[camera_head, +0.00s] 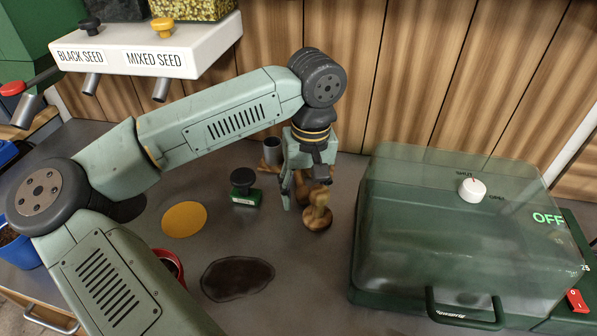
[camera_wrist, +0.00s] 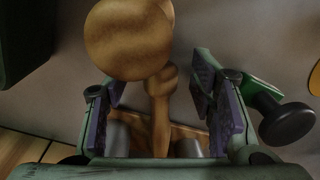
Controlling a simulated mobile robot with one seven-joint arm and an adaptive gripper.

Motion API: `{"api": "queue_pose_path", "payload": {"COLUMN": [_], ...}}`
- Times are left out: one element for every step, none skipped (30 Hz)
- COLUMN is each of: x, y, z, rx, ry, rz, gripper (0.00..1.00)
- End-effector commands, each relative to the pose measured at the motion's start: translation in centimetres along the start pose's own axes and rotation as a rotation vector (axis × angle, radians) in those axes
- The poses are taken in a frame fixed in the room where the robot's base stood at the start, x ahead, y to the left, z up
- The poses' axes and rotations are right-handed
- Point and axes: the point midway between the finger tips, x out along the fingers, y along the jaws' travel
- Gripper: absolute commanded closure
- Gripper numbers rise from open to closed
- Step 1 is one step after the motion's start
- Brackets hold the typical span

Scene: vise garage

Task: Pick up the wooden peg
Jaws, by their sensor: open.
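An upright wooden piece with a rounded top and a round base (camera_head: 317,213) stands on the grey bench, just in front of my gripper (camera_head: 302,193). In the wrist view its large round top (camera_wrist: 128,40) is close to the camera, beyond the fingertips. A slimmer wooden peg-shaped piece (camera_wrist: 160,105) shows between my open purple-padded fingers (camera_wrist: 160,100), with clear space on both sides. In the head view this piece is mostly hidden behind my gripper. I cannot tell for sure which of the two is the peg.
Metal cups (camera_head: 272,151) in a wooden holder stand behind my gripper, near the wooden wall. A green stamp with a black knob (camera_head: 243,187) is at its left. A green machine with a clear lid (camera_head: 450,230) stands at right. A yellow disc (camera_head: 184,219) and dark patch (camera_head: 237,279) lie left.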

Motion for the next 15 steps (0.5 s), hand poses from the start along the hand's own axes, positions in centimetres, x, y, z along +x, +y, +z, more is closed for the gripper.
{"api": "queue_pose_path", "payload": {"x": [0.10,0.14,0.15,0.15,0.15,0.14,0.14,0.14,0.13,0.13,0.13,0.12,0.12,0.12,0.12], "y": [0.01,0.01,0.01,0.01,0.01,0.01,0.01,0.01,0.01,0.01,0.01,0.01,0.01,0.01,0.01], "z": [0.00,-0.01,-0.02,-0.02,-0.02,-0.01,-0.01,-0.01,-0.01,-0.01,-0.01,-0.01,-0.01,-0.01,-0.01], "rx": [0.000,0.000,0.000,0.000,0.000,0.000,0.000,0.000,0.000,0.000,0.000,0.000,0.000,0.000,0.000], "ry": [0.000,0.001,0.001,0.001,0.001,0.001,0.001,0.000,0.000,0.000,0.000,0.000,0.000,0.000,0.000], "rz": [0.001,0.001,0.001,0.000,0.000,0.000,0.000,0.000,0.000,0.000,0.000,0.000,0.000,0.000,0.000], "gripper": [0.49,0.49,0.49,0.49,0.49,0.49,0.51,0.53,0.55,0.57,0.59,0.62,0.64,0.66,0.69]}}
